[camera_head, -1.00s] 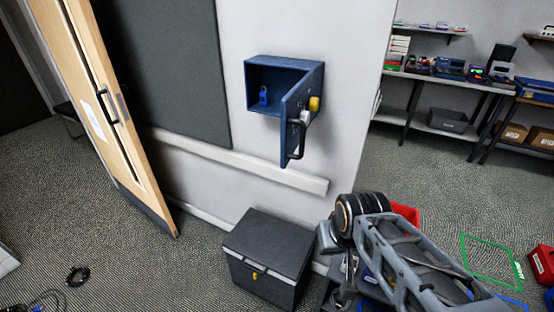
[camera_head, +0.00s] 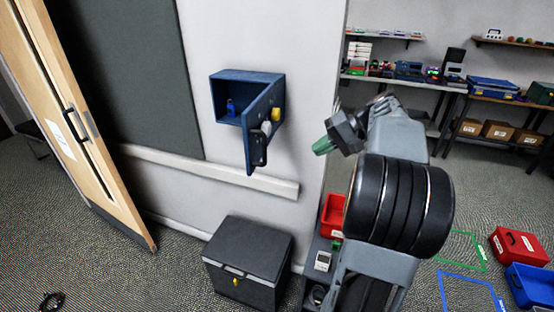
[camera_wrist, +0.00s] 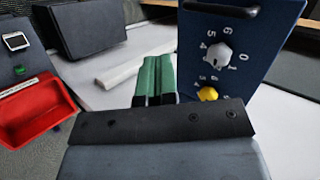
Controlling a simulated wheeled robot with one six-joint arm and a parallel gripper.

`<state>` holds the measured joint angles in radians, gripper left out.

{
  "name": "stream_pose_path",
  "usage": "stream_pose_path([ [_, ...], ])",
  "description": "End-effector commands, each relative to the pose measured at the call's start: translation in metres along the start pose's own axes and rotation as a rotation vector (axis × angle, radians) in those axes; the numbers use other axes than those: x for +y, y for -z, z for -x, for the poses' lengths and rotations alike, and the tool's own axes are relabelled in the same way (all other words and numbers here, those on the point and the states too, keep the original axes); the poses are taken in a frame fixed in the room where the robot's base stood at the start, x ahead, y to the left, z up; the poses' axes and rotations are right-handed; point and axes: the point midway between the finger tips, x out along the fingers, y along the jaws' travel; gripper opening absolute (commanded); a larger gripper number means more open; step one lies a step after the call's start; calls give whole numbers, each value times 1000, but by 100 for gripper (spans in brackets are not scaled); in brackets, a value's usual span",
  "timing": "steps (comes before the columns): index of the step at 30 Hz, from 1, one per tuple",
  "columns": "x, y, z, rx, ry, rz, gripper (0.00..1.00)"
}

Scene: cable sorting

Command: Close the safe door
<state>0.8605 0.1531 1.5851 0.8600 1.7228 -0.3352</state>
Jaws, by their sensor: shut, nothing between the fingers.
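The blue safe (camera_head: 228,76) is fixed to the white wall with its door (camera_head: 259,121) standing open toward me. A blue padlock-like item (camera_head: 231,107) sits inside. The door carries a dial, a yellow knob (camera_head: 276,115) and a black handle (camera_head: 258,148). In the wrist view the door's outer face (camera_wrist: 240,50) shows the white numbered dial (camera_wrist: 217,54) and the yellow knob low down. My gripper (camera_head: 321,147) has green fingers, shut and empty, to the right of the door and apart from it. The fingers also show in the wrist view (camera_wrist: 155,75).
A dark lidded box (camera_head: 247,262) stands on the floor below the safe. A white rail (camera_head: 215,172) runs along the wall under it. A red bin (camera_head: 332,214) is beside my arm. A wooden door (camera_head: 85,130) stands at the left.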

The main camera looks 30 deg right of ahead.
Motion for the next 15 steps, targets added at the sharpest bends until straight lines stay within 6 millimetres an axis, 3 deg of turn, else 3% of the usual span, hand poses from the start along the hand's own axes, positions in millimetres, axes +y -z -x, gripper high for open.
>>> stream_pose_path([
  [5, -1, 0, -23, -3, 10, 2, 0],
  [15, -1, 0, -87, -3, 8, 1, 0],
])
